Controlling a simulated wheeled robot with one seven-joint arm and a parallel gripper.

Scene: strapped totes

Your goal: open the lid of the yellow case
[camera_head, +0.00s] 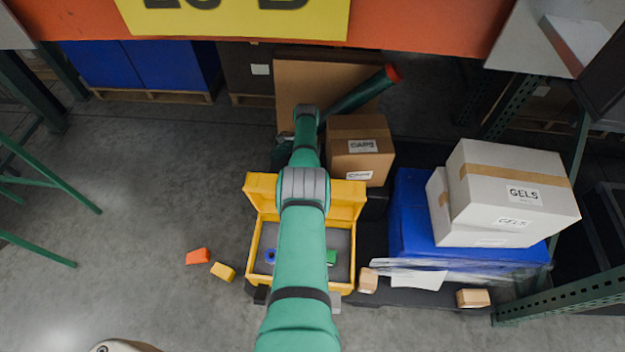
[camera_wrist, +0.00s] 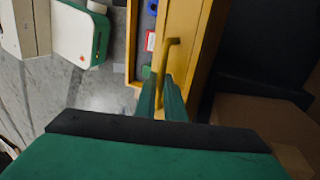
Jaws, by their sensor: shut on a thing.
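The yellow case (camera_head: 250,262) stands on the floor in the middle of the head view, partly hidden by my arm. Its lid (camera_head: 341,199) is raised at the far side, and the grey inside shows with a blue piece (camera_head: 270,256) and a green piece (camera_head: 331,257). In the wrist view the yellow lid (camera_wrist: 187,30) shows up close with a brass-coloured handle (camera_wrist: 165,58). My gripper (camera_wrist: 162,88) is shut on this handle, between its green fingers. The gripper is hidden behind my arm in the head view.
An orange block (camera_head: 198,256) and a yellow block (camera_head: 222,271) lie on the floor left of the case. A CAPS carton (camera_head: 360,158) stands behind it. A blue tote (camera_head: 410,225) with white GELS boxes (camera_head: 515,190) is at right. The left floor is mostly clear.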

